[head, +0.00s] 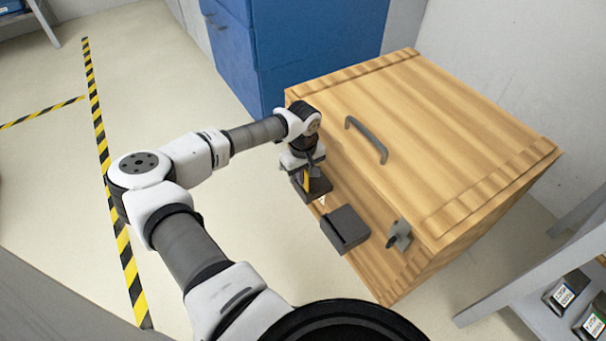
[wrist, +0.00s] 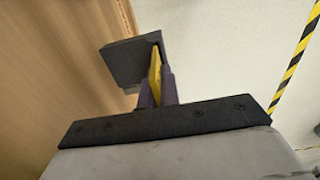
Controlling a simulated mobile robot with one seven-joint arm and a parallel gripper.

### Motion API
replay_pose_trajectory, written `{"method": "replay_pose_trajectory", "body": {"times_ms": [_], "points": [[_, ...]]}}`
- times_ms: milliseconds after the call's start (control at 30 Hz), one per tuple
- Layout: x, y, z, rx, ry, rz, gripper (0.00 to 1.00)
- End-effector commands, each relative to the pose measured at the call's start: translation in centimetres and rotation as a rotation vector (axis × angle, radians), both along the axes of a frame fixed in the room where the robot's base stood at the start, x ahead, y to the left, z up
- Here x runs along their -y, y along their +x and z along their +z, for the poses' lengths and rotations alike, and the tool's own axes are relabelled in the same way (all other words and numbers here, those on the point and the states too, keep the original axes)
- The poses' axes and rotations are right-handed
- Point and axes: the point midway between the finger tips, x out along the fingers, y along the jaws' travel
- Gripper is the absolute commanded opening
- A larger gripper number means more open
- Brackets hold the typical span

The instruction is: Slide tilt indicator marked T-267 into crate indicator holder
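The wooden crate (head: 450,130) stands on the floor, with a dark grey indicator holder (head: 345,228) on its near side. The holder (wrist: 130,62) also shows in the wrist view, just beyond my fingers. My gripper (head: 314,190) is shut on a thin yellow tilt indicator (head: 306,181), left of and apart from the holder in the head view. In the wrist view, my fingers (wrist: 157,95) grip the indicator (wrist: 155,72) edge-on, its far end overlapping the holder's right edge in the picture. I cannot tell whether they touch. No T-267 marking is readable.
The crate has a grey lid handle (head: 367,139) and a grey latch (head: 399,235) right of the holder. A blue cabinet (head: 310,45) stands behind. A grey shelf (head: 520,290) with small labelled items is at right. Open floor with striped tape (head: 110,190) lies left.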

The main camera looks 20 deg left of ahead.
Motion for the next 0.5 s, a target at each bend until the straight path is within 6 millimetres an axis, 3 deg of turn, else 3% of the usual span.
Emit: {"method": "replay_pose_trajectory", "body": {"times_ms": [500], "points": [[0.0,0.0,-1.4,0.001,-0.001,0.000,0.00]]}}
